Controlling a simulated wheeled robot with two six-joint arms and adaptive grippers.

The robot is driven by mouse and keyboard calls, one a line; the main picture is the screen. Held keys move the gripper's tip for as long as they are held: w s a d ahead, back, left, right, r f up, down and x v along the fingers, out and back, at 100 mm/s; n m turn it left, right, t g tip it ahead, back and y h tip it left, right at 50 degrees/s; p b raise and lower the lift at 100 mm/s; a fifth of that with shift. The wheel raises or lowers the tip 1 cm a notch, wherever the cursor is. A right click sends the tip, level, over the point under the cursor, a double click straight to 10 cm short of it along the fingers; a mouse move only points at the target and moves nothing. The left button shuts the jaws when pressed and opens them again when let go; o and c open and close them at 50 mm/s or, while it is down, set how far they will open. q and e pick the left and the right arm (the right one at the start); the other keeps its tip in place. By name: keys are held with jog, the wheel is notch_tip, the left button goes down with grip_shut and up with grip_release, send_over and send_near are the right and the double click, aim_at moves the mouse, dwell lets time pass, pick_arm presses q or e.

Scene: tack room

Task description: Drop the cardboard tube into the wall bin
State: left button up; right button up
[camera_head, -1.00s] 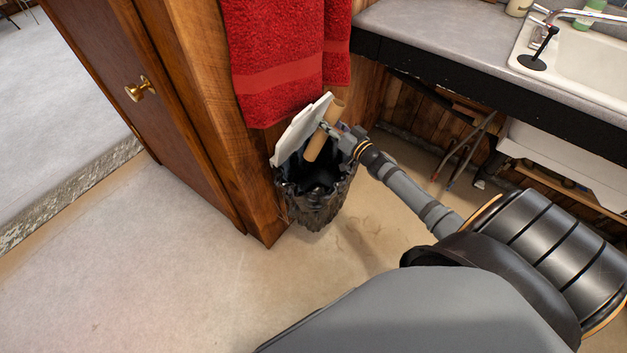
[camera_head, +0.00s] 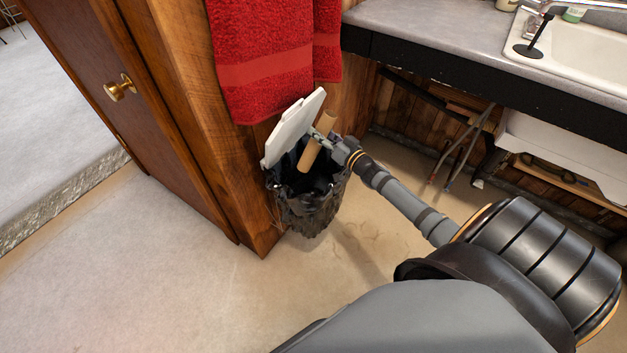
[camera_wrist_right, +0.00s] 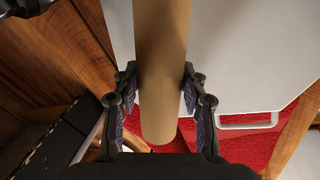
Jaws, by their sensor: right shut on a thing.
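The cardboard tube (camera_head: 317,140) is a plain brown cylinder, tilted, with its lower end over the mouth of the wall bin. The wall bin (camera_head: 311,208) has a black liner and a raised white lid (camera_head: 291,127), and stands against the wooden cabinet side. My right gripper (camera_head: 318,138) is shut on the tube just above the bin opening, beside the lid. In the right wrist view, the tube (camera_wrist_right: 162,65) lies between both fingers, with the white lid (camera_wrist_right: 240,60) behind it. My left gripper is not in view.
Red towels (camera_head: 265,60) hang directly above the bin. A wooden cabinet door with a brass knob (camera_head: 120,87) is at left. A counter (camera_head: 440,32) with a sink and pipes below is at right. The floor (camera_head: 150,260) in front is clear.

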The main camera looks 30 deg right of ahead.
jog(key=o, duration=1.1)
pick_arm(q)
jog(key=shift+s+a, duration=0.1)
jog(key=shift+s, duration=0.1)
pick_arm(e)
jog(key=shift+o, duration=0.3)
jog(key=s+d, duration=0.1)
jog(key=s, duration=1.1)
jog(key=shift+d, duration=0.25)
